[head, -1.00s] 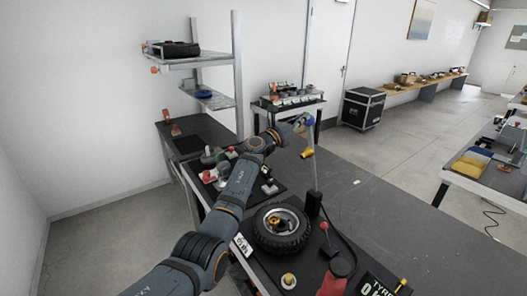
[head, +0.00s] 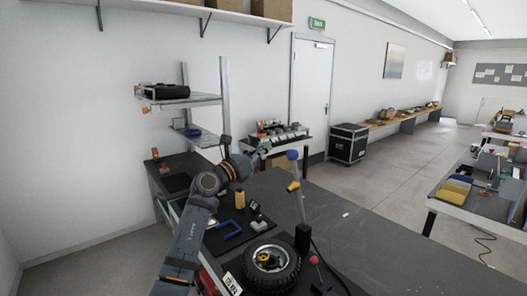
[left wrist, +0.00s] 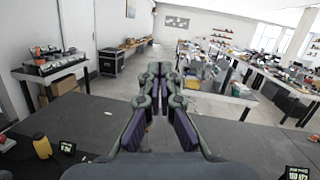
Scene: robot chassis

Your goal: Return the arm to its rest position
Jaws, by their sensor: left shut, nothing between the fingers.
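My left arm rises from the bottom of the head view and bends above the workbench (head: 330,225). Its gripper (head: 262,153) is small there, pointing away beyond the bench's far side, left of the blue-tipped pole (head: 292,156). In the left wrist view my left gripper (left wrist: 161,70) is shut with nothing between its fingers, held above the dark bench top. It touches nothing that I can see. My right gripper is not in view.
A wheel with a black tyre (head: 271,266), a yellow bottle (head: 240,199) and a blue-handled tool (head: 229,231) are on the bench. A metal shelf (head: 180,99) stands behind at left. The bench's right part is mostly clear.

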